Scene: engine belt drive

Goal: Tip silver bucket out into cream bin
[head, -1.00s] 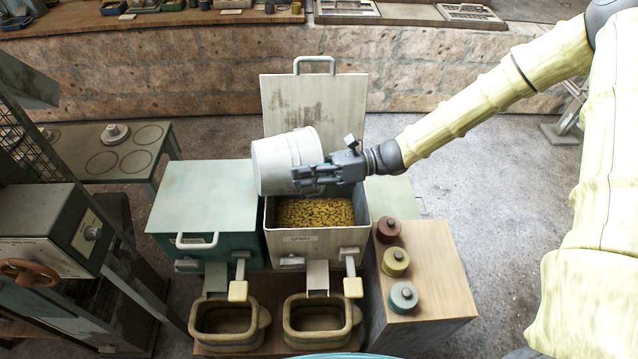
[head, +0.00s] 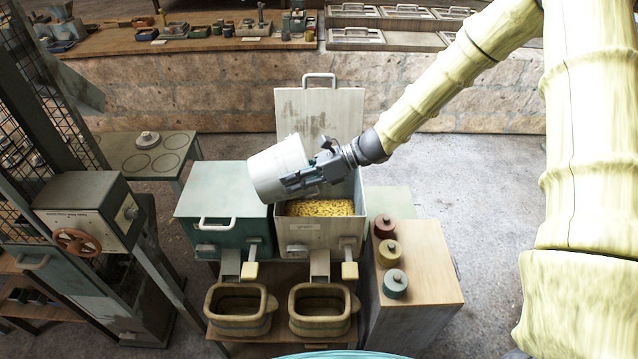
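The silver bucket (head: 277,168) is a pale, smooth pail, held tilted over the left side of the cream bin and the edge of the neighbouring teal bin. My gripper (head: 297,182) is shut on its right side. The bucket's inside does not show, so I cannot tell what is in it. The cream bin (head: 297,237) stands with its lid (head: 320,118) raised behind it. Yellow, grainy material (head: 320,208) shows inside the bin. No falling stream is visible.
A closed teal bin (head: 222,192) adjoins on the left. Two empty-looking tubs (head: 240,308) sit below the chutes. A wooden cabinet at right (head: 430,262) carries red, yellow and teal lidded pots (head: 395,283). A machine with a handwheel (head: 77,242) stands left. Floor at right is open.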

